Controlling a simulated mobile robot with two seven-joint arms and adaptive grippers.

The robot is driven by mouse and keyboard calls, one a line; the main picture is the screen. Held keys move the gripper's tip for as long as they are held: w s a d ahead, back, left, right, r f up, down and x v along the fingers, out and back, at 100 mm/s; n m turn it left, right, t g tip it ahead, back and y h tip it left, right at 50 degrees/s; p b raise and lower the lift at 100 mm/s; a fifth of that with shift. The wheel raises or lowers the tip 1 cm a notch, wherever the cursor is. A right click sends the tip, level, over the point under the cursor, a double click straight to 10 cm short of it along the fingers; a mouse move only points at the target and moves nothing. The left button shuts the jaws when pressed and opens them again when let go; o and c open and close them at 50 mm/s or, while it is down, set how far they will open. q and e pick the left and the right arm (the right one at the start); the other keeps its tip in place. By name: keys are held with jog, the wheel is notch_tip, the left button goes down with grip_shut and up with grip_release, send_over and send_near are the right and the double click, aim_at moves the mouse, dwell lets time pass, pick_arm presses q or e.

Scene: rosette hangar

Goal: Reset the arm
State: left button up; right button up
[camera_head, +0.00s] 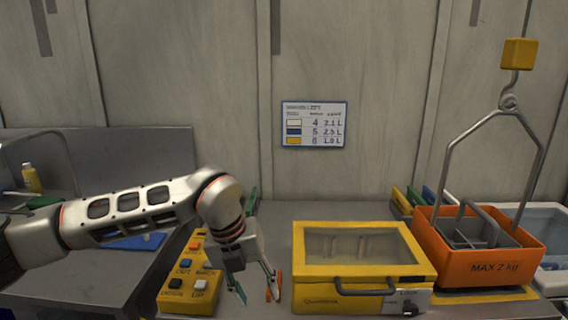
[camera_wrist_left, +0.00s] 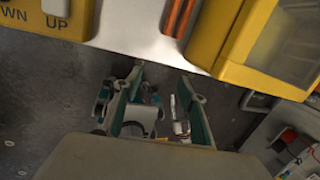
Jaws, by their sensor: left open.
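My left arm (camera_head: 135,212) reaches in from the left, and its gripper (camera_head: 256,288) points down over the front of the bench, between the yellow button panel and the yellow case. The gripper is open, with nothing seen between its fingers. In the left wrist view its two teal-sided fingers (camera_wrist_left: 163,88) stand apart, with dark floor and blurred parts beyond them. My right gripper is not in view.
The button panel (camera_head: 190,285) is left of the gripper; the yellow case (camera_head: 350,302) with a window lid is right. Orange rods (camera_wrist_left: 180,16) lie between them.

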pick_arm(q)
jog(key=s+d+f+m+g+h, duration=0.15)
jog(key=s+d+g+h, duration=0.45)
jog(key=s+d, duration=0.8)
jog(key=s+d+r+n+t+h, duration=0.1)
jog(key=s+d+r+n+h, duration=0.1)
jog(key=d+r+h, duration=0.6)
jog(key=w+a+f+n+t+h, duration=0.2)
jog(key=w+a+n+t+h, duration=0.2)
jog(key=w+a+n+t, duration=0.6)
jog(key=a+f+n+t+y, duration=0.8)
jog(key=f+n+t, duration=0.2)
jog(key=n, duration=0.2)
jog(key=s+a+f+n+g+y, duration=0.1)
jog(key=s+a+f+n+y, duration=0.1)
jog(key=s+a+f, duration=0.3)
jog(key=s+a+f+n+g+y, duration=0.2)
jog(key=a+f, duration=0.5)
jog(key=f, duration=0.6)
jog(key=s+a+f+n+g+y, duration=0.2)
jog(key=s+a+f+n+y, duration=0.2)
jog(key=s+a+f+y, duration=0.2)
notch_tip(320, 180, down, 4)
jog(key=shift+s+a+r, duration=0.15)
jog(key=shift+s+r, duration=0.1)
jog(key=shift+s, duration=0.8)
